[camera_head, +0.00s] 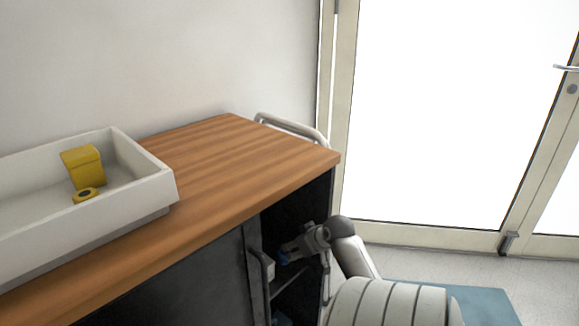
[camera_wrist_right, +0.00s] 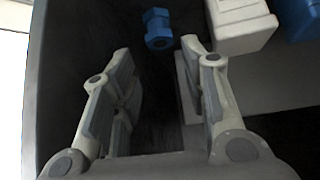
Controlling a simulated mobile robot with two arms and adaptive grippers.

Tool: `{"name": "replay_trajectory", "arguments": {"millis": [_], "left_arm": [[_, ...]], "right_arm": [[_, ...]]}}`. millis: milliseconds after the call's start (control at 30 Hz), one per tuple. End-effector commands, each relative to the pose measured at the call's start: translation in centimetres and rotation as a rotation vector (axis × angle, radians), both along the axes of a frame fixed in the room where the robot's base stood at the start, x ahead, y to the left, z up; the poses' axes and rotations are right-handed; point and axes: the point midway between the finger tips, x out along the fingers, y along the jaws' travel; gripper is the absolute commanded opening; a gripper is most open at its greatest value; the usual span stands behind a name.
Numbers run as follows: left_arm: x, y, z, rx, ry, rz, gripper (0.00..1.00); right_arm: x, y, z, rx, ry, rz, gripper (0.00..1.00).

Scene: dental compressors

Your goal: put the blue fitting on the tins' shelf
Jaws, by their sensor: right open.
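The blue fitting (camera_wrist_right: 158,29) is a short piece with hexagonal ends, in the dark cabinet interior in the right wrist view. A small blue patch (camera_head: 283,259) by my gripper in the head view appears to be the same fitting. My right gripper (camera_wrist_right: 157,58) is open and reaches into the cabinet's open right side; it also shows in the head view (camera_head: 291,250). The fitting lies just beyond and between its fingertips, not gripped. No tins can be made out clearly, so I cannot tell which shelf is theirs. My left gripper is out of view.
A white box (camera_wrist_right: 241,22) and a larger blue thing (camera_wrist_right: 301,17) are right of the fitting. The dark cabinet door (camera_head: 190,284) with its handle (camera_head: 261,267) borders the opening. A white tray (camera_head: 145,192) with a yellow item (camera_head: 84,167) stands on the wooden top (camera_head: 230,160).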

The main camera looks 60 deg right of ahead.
Motion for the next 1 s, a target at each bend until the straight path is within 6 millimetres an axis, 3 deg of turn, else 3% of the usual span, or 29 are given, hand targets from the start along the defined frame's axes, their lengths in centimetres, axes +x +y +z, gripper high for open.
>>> {"name": "replay_trajectory", "arguments": {"millis": [300,867,1000], "left_arm": [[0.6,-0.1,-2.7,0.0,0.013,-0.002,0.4],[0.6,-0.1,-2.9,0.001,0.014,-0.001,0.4],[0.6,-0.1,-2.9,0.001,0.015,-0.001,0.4]], "right_arm": [[-1.3,0.6,1.6,0.0,0.001,0.0,0.41],[-1.3,0.7,1.6,0.0,0.0,0.003,0.41],[0.5,2.0,2.2,-0.029,-0.055,0.082,0.41]]}}
